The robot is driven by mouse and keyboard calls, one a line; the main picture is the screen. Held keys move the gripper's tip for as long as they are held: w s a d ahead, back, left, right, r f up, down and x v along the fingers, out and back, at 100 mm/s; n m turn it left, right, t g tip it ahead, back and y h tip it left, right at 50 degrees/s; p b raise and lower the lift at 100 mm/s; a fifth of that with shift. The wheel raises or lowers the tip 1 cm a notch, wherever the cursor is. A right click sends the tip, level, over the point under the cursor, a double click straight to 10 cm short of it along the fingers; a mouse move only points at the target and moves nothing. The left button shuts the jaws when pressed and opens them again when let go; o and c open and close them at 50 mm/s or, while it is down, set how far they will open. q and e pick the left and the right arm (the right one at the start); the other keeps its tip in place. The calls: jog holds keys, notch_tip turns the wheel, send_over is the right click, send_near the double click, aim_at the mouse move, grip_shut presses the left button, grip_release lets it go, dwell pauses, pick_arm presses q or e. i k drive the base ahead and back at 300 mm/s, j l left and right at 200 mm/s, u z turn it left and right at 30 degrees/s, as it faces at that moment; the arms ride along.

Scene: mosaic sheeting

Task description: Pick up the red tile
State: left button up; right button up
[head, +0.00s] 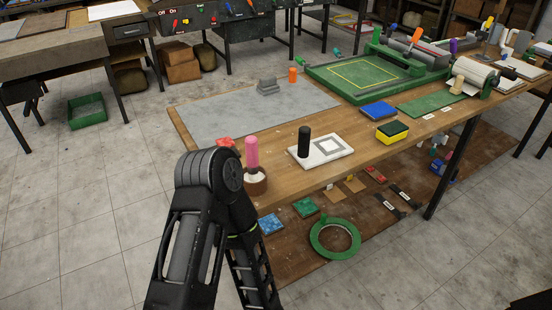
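A small red piece (226,142), which looks like the red tile, lies on the wooden table (290,185) near its left front edge, just behind the pink upright handle. My dark arm rises from the bottom of the head view, and its bent joint stands just in front of the red piece, to its lower left. Neither gripper can be made out. Another small red item (375,174) lies on the lower shelf, too small to identify.
A round brown holder with a pink handle (252,153) stands at the near edge. Green tape (318,240) lies below.

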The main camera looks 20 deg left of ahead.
aim_at(227, 141)
jog(key=u, duration=1.25)
